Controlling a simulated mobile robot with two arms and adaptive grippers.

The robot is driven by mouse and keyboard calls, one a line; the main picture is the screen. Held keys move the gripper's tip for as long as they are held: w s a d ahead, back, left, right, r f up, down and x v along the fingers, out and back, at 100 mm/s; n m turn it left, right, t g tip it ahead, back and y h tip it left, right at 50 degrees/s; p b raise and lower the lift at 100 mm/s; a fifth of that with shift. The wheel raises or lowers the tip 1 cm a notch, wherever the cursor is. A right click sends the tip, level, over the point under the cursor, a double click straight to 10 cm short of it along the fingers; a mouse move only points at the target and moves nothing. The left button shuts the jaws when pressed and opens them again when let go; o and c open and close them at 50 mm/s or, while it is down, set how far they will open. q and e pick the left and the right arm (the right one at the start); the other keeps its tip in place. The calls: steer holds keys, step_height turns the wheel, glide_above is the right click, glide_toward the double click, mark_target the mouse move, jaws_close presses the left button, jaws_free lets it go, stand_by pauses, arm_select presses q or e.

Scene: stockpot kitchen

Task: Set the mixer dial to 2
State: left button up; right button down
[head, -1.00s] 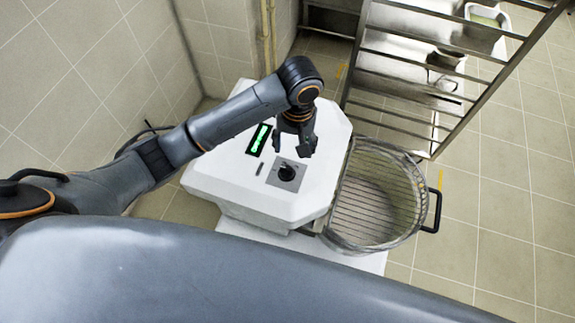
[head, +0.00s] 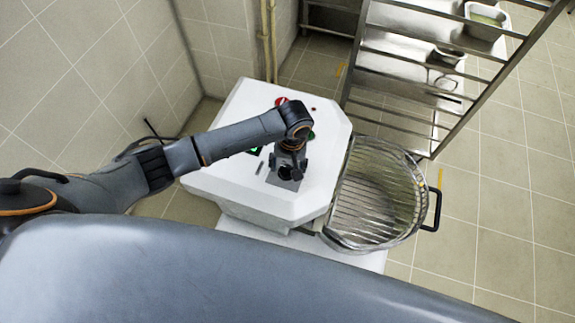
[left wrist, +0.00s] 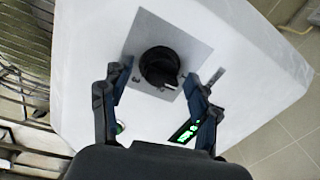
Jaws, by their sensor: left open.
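The mixer (head: 235,185) is a white machine with a flat top. Its black dial (left wrist: 160,67) sits on a square grey plate (left wrist: 190,46) in the left wrist view, with a few numbers partly visible around it. In the head view the gripper largely covers the dial. My left gripper (left wrist: 155,98) is open, its two fingers on either side of the dial's near side and apart from it. In the head view the left gripper (head: 287,170) is above the dial plate. My right gripper is not in view.
A green display (left wrist: 185,130) is beside the left gripper's finger. A red button (head: 281,101) is at the back of the mixer top. A wire-guarded bowl (head: 375,200) stands to the right, with a metal rack (head: 420,75) behind it. Tiled wall at left.

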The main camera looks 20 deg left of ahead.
arm_select(q)
steer(key=shift+f, duration=0.2)
steer(key=c, duration=1.2)
steer(key=shift+o, duration=0.2)
